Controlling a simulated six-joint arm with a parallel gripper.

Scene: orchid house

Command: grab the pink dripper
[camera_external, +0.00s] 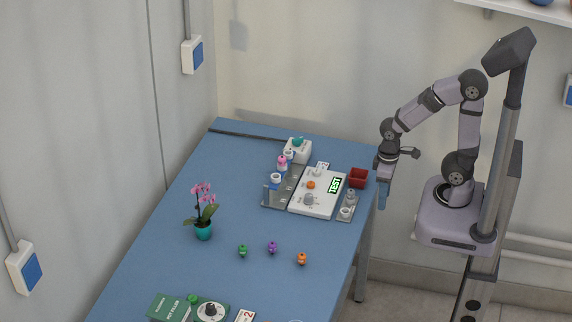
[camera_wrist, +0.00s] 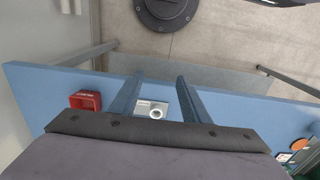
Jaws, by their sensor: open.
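A small pink piece (camera_external: 282,160), which looks like the pink dripper, sits at the back of the table among white parts beside the grey rack. It is too small to see its full shape, and I cannot make it out in the wrist view. My gripper (camera_external: 383,200) hangs pointing down by the table's right edge, well to the right of the pink piece. In the wrist view my gripper (camera_wrist: 158,80) has its two blue fingers apart with nothing held between them.
A red box (camera_external: 358,178) stands near my gripper; it also shows in the wrist view (camera_wrist: 85,101). A white panel (camera_external: 325,207) with a "TEST" display lies between. Green (camera_external: 243,250), purple (camera_external: 272,247) and orange (camera_external: 302,259) pieces stand in front. An orchid (camera_external: 204,231) stands left.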

